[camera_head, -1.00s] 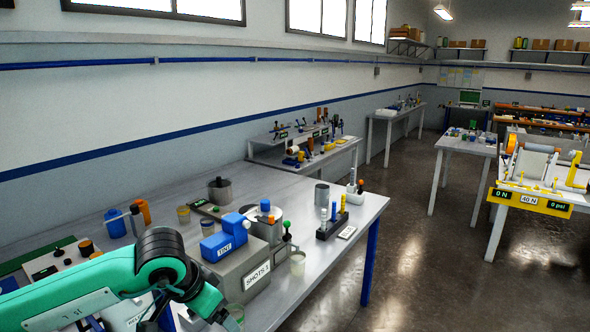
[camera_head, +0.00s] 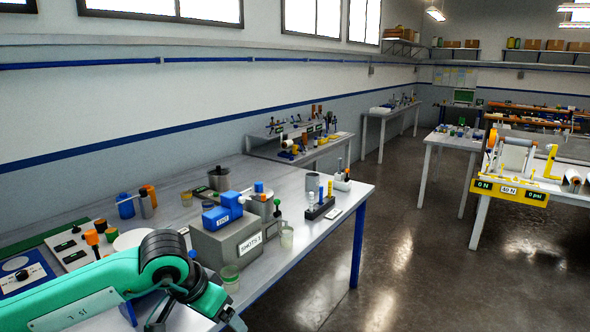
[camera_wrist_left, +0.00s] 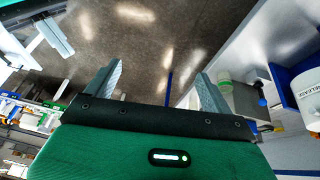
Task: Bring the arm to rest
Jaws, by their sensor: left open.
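My left arm (camera_head: 75,290) is teal with a dark joint and comes in from the lower left of the head view. It reaches over the front edge of the grey bench, and its gripper end runs off the bottom of that view. In the left wrist view my left gripper (camera_wrist_left: 150,88) shows two grey fingers spread apart, with nothing between them. Beyond the fingers is bare floor.
The grey bench (camera_head: 308,232) holds a grey machine (camera_head: 215,245) labelled SHOTS with a blue block on top, cups and a black rack (camera_head: 320,208). A yellow-fronted table (camera_head: 510,192) stands at the right. The floor (camera_head: 410,260) between is clear.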

